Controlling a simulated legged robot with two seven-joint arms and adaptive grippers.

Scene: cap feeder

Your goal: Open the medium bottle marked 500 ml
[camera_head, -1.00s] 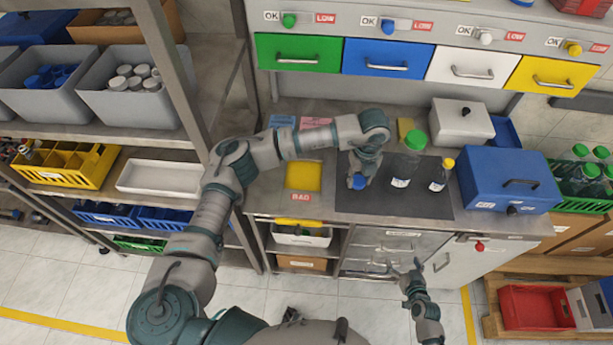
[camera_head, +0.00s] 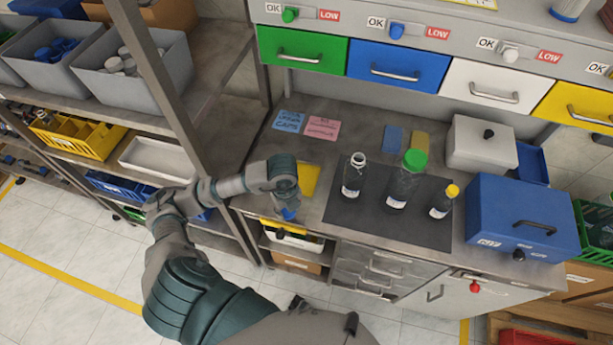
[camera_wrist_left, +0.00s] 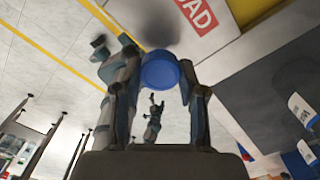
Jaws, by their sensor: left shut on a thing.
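Three clear bottles stand upright on the dark mat (camera_head: 400,225). The left, middle-sized bottle (camera_head: 353,180) has a bare open neck. The tall bottle (camera_head: 404,183) wears a green cap, and the small bottle (camera_head: 442,205) wears a yellow cap. Volume marks are too small to read. My left gripper (camera_head: 286,209) is shut on a blue cap (camera_wrist_left: 161,71), away from the bottles.
A blue box (camera_head: 515,215) and a grey box (camera_head: 481,145) stand right of the bottles. Coloured drawers (camera_head: 395,65) hang above the counter. A shelf post (camera_head: 160,75) stands near my left arm. A white bin (camera_head: 290,242) sits below the counter's front edge.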

